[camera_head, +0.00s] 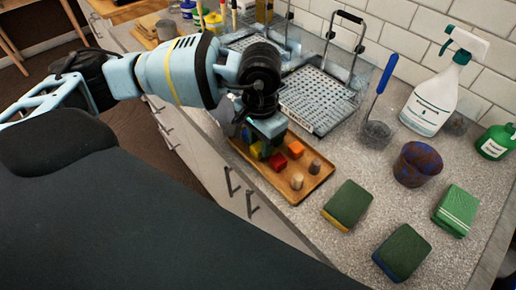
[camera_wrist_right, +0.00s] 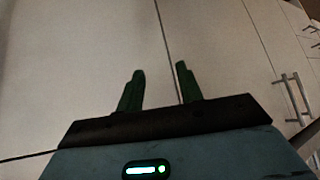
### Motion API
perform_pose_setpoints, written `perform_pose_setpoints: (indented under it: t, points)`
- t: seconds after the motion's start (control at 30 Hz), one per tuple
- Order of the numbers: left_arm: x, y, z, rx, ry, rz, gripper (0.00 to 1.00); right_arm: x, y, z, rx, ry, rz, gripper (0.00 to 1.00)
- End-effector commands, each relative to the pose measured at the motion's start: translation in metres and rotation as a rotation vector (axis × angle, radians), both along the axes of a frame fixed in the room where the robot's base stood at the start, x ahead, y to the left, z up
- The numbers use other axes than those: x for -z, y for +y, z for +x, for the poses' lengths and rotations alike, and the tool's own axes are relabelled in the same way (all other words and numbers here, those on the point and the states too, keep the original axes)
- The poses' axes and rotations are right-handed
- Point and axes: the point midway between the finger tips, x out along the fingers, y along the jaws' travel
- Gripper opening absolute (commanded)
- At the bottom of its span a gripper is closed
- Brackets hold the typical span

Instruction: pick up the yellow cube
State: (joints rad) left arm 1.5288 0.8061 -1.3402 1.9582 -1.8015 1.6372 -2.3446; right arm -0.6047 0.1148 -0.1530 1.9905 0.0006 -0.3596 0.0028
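A wooden tray (camera_head: 318,180) on the counter holds several small coloured blocks. A small patch of yellow (camera_head: 256,150) shows under my left gripper, most likely the yellow cube, largely hidden by the gripper. My left gripper (camera_head: 263,146) points down over the left part of the tray; its fingertips are too small and covered to tell whether they hold anything. A red cube (camera_head: 279,162) and an orange cube (camera_head: 296,149) lie just right of it. My right gripper (camera_wrist_right: 160,69) is open and empty in the right wrist view, facing pale cabinet doors.
Two grey-brown cylinders stand in the tray's right part. Sponges (camera_head: 347,204), a mottled cup (camera_head: 417,164), a spray bottle (camera_head: 434,100) and a blue-handled brush (camera_head: 381,100) stand to the right. A wire rack (camera_head: 318,98) is behind the tray. Cabinet handles (camera_wrist_right: 289,99) show in the right wrist view.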

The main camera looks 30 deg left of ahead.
Motion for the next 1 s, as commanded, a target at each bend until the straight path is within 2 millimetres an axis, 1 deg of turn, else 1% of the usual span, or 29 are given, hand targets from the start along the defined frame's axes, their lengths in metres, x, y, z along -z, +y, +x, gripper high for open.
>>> perform_pose_setpoints:
  t: [0.03,0.17,0.4,0.53,0.67,0.8,0.87,1.0]
  points:
    - [0.000,0.000,0.000,0.000,0.000,0.000,0.22,0.000,0.000,0.000,0.000,0.001,0.000,0.36]
    - [0.000,0.000,0.000,0.000,0.000,0.000,0.05,0.001,0.000,-0.001,0.000,0.004,-0.001,0.36]
    - [-0.001,0.000,0.000,0.000,-0.001,0.000,0.05,0.002,0.000,-0.003,0.000,0.007,-0.001,0.36]
    - [-0.005,0.000,0.000,0.001,-0.001,0.001,0.05,0.004,0.000,-0.004,0.000,0.011,-0.001,0.36]
    - [-0.015,0.000,0.001,0.002,-0.003,-0.002,0.05,0.007,0.000,-0.007,0.000,0.018,-0.001,0.36]
    - [-0.034,0.000,0.001,0.002,-0.002,-0.001,0.05,0.012,0.000,-0.011,0.000,0.028,0.000,0.36]
    - [-0.035,-0.006,-0.010,0.008,0.001,-0.001,0.05,0.013,0.000,-0.011,0.000,0.031,0.000,0.36]
    - [-0.038,-0.020,-0.039,0.010,0.002,-0.002,0.05,0.015,0.001,-0.013,0.002,0.034,0.002,0.36]
